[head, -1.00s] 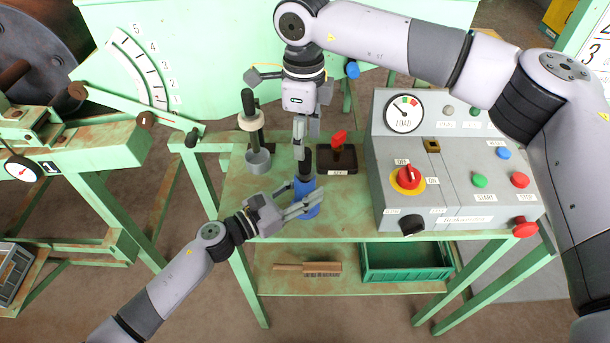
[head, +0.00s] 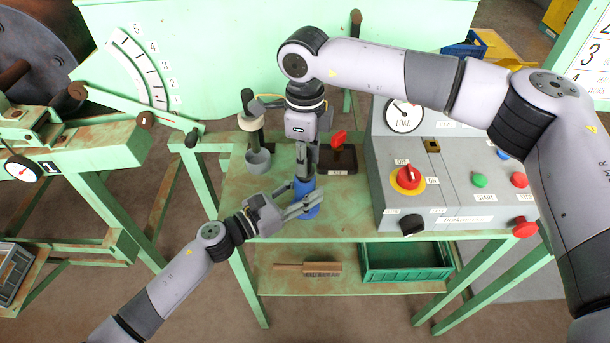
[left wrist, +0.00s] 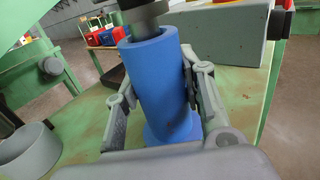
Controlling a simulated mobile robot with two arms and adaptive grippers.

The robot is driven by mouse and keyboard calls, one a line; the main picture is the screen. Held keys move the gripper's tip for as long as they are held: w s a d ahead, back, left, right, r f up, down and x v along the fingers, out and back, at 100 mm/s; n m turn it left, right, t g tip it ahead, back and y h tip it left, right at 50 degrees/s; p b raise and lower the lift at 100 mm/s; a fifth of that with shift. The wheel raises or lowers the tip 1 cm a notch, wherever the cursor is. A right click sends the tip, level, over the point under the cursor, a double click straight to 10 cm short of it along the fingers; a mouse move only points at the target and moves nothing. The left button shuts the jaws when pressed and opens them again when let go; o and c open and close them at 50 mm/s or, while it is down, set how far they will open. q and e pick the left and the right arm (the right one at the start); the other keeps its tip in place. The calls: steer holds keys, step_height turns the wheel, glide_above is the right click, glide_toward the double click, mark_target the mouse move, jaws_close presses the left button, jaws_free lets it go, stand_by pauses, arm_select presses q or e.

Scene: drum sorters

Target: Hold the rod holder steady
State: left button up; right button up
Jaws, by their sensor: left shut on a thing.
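The rod holder is a blue upright cylinder (head: 306,200) on the green table. It fills the middle of the left wrist view (left wrist: 158,85), with a wider blue base. My left gripper (head: 298,206) is shut around it, one finger on each side. A dark rod (left wrist: 147,24) stands in the holder's open top. Its lower part is hidden inside. My right gripper (head: 306,165) points down from above, with its fingers at the rod's upper part. Whether they are closed on the rod is too small to tell.
A grey cup (head: 258,162) and a dark stand with a rod are left of the holder. A dark box with a red lever (head: 338,138) is behind right. The grey control panel (head: 450,190) stands right. A brush and green crate (head: 405,276) lie on the lower shelf.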

jaws_close()
steer(key=shift+r, duration=0.1)
stand_by(0.5)
